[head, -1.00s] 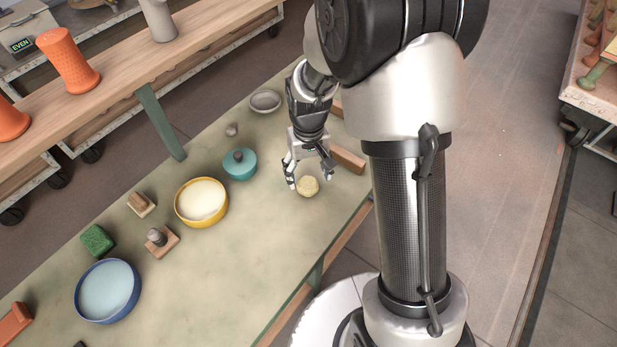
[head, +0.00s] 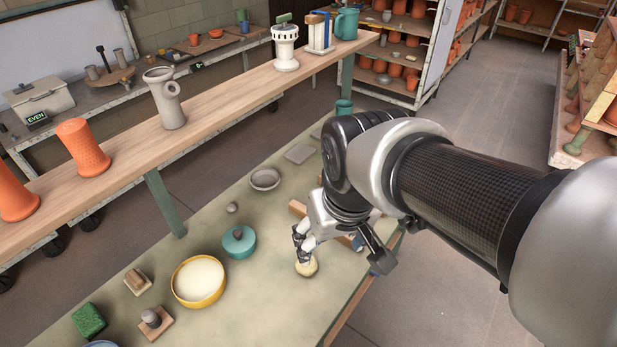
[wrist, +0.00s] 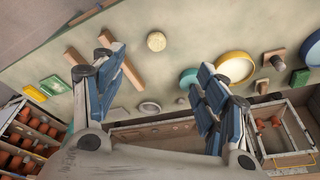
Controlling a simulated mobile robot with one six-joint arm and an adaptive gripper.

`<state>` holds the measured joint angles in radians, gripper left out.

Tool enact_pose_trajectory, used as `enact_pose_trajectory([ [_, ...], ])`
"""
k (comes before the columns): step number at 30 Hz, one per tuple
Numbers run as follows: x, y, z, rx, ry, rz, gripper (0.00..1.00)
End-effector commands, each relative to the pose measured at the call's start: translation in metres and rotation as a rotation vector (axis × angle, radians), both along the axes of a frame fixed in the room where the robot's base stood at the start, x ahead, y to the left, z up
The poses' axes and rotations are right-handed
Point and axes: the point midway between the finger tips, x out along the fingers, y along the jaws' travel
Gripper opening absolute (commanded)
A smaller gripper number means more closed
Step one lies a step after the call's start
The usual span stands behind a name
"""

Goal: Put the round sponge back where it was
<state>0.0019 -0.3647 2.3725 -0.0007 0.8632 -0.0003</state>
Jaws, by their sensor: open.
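The round sponge (head: 306,267), pale yellow, lies on the green-grey work table (head: 262,300), right of the yellow bowl. It also shows whole in the wrist view (wrist: 156,41), with nothing held around it. My gripper (head: 342,262) is open and empty, its fingers spread wide. In the head view one finger overlaps the sponge's upper edge; I cannot tell whether it touches. In the wrist view the sponge is beyond the fingertips, between the two fingers (wrist: 160,64).
A yellow bowl (head: 178,286), a teal lidded pot (head: 239,251) and a grey dish (head: 265,187) stand left of my gripper. Wooden bars (wrist: 84,62) lie close to it. A long shelf (head: 225,98) with vessels runs behind. The table's front middle is clear.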

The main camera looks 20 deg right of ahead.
Motion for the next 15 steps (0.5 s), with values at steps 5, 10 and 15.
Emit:
enact_pose_trajectory([
  [5,-0.051,0.000,0.018,-0.001,-0.093,-0.001,0.67],
  [10,-0.073,0.000,0.019,-0.001,-0.131,-0.001,0.67],
  [15,-0.077,0.000,0.019,-0.001,-0.138,-0.001,0.67],
])
